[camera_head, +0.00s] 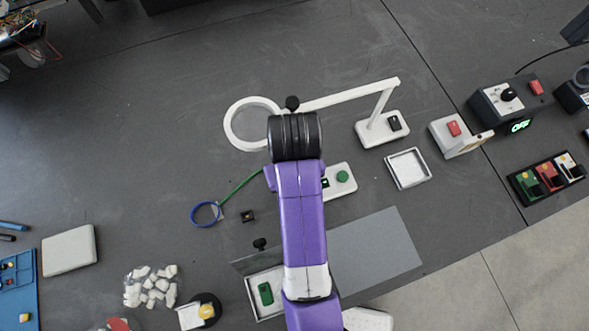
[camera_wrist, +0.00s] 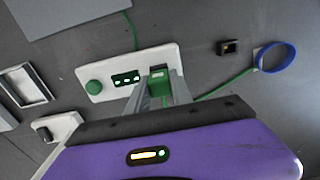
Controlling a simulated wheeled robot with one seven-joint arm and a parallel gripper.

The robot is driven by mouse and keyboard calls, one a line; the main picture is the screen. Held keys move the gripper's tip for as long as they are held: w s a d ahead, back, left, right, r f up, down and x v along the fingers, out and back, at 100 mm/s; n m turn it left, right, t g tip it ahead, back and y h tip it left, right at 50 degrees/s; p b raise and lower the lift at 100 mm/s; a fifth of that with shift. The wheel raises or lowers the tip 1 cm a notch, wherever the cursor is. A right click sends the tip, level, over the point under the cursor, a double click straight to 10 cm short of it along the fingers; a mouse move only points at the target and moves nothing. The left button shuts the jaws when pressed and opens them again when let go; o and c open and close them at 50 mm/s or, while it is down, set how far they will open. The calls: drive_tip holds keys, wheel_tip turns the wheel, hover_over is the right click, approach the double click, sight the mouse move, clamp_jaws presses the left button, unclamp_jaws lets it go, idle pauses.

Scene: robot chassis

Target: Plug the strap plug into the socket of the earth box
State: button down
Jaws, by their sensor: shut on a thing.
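The earth box is a white slab (camera_head: 345,190) partly hidden by my arm in the head view. A green cord (camera_wrist: 222,85) runs right to the blue strap ring (camera_wrist: 277,57), also in the head view (camera_head: 205,214). My arm hides the plug in the head view.
A small black block (camera_head: 248,215) lies near the strap ring. A magnifier lamp (camera_head: 237,137) stands behind, its base (camera_head: 365,130) at right. A white tray (camera_head: 408,168) lies right of the box. A grey mat (camera_head: 375,245) is in front.

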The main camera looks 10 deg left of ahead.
drive_tip(key=shift+f, duration=0.25)
drive_tip(key=c, duration=1.1)
unclamp_jaws()
drive_tip(key=shift+o, duration=0.2)
drive_tip(key=shift+r, duration=0.15)
wheel_tip(320, 180, up, 8)
drive_tip(key=p, duration=0.5)
drive_tip(key=shift+p, duration=0.35)
drive_tip(key=shift+f, duration=0.2)
